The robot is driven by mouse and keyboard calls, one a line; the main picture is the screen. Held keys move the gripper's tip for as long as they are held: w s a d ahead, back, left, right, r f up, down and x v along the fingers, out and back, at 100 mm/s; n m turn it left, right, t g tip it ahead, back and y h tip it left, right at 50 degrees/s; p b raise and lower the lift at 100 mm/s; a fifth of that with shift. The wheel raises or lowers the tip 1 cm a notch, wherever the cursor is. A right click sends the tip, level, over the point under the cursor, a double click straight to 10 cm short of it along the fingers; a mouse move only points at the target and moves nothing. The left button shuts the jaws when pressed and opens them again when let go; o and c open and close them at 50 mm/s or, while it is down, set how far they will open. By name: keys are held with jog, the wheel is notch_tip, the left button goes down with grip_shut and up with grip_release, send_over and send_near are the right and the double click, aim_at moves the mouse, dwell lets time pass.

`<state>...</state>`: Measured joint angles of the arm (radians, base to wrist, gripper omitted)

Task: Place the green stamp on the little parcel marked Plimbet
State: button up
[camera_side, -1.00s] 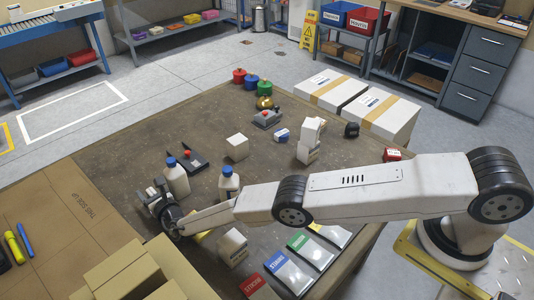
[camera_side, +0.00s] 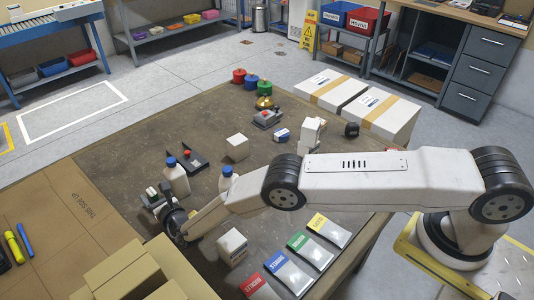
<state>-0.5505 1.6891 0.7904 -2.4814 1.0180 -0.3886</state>
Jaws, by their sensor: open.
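My gripper (camera_side: 154,196) is open at the left of the brown table, low beside a white bottle with a blue cap (camera_side: 177,178). I cannot tell if anything lies between its fingers. A round green-topped item (camera_side: 264,88), possibly the green stamp, stands at the back of the table, far from my gripper.
Similar red (camera_side: 239,76) and blue (camera_side: 251,82) items stand beside the green one. Flat packs with coloured tops, one green (camera_side: 307,250), line the front. Cardboard boxes (camera_side: 122,270) stand at front left. My arm crosses above the table and partly hides a second bottle (camera_side: 227,177).

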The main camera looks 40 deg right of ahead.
aim_at(154, 195)
jog(key=shift+r, duration=3.3)
jog(key=shift+o, duration=0.4)
